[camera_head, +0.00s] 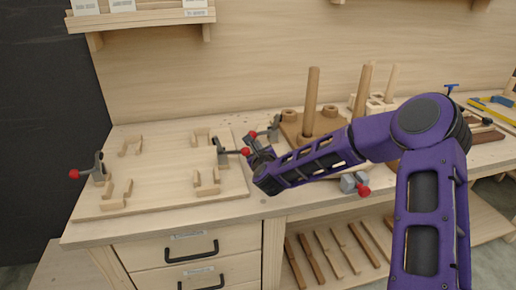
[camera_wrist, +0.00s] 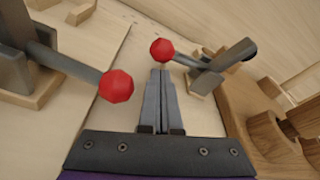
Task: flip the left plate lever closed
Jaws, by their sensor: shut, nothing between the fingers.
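The left plate (camera_head: 160,180) is a pale board on the bench with a toggle clamp at each side. Its left clamp (camera_head: 98,172) has a lever sticking out left to a red knob (camera_head: 74,174). Its right clamp (camera_head: 222,155) has a lever reaching right to a red knob (camera_head: 246,151). In the wrist view a near red knob (camera_wrist: 116,85) lies left of my gripper (camera_wrist: 160,75). Another red knob (camera_wrist: 162,49), on a clamp (camera_wrist: 207,80) at the right, is just beyond my fingertips; I cannot tell if they touch. My gripper is shut and empty.
A right-hand wooden fixture (camera_head: 290,130) holds upright dowels (camera_head: 311,100). A grey clamp with a red knob (camera_head: 363,191) sits at the bench's front edge. Wooden cradles (camera_head: 206,183) stand on the left plate. A shelf (camera_head: 140,20) hangs above; drawers (camera_head: 190,247) lie below.

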